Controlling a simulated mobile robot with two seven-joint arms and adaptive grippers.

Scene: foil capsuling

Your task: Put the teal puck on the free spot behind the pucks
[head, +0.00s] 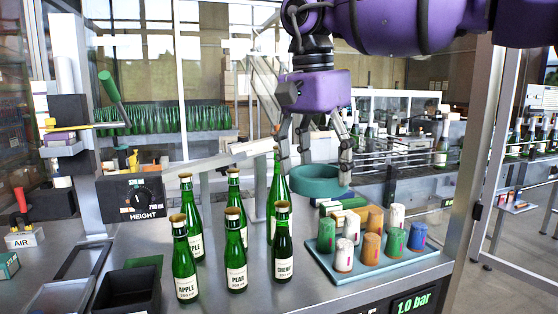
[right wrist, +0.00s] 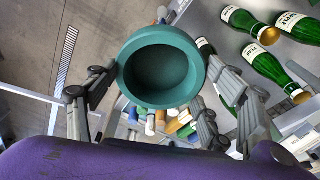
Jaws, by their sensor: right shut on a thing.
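The teal puck (head: 320,184) is a round, thick-walled cup shape held in the air above the back of the blue tray (head: 385,272). My right gripper (head: 316,172) comes down from the top and is shut on it, its fingers at opposite sides of the rim. In the right wrist view the puck (right wrist: 162,66) shows its hollow inside, with a finger on each side. I see no other teal pucks clearly, and I cannot make out a free spot behind them. My left gripper is in neither view.
Several green bottles (head: 237,255) with gold caps stand left of the tray, close to the puck. The tray bears several white, orange and green cylinders (head: 371,248). A black bin (head: 124,288) stands at the front left, below the height dial box (head: 140,197).

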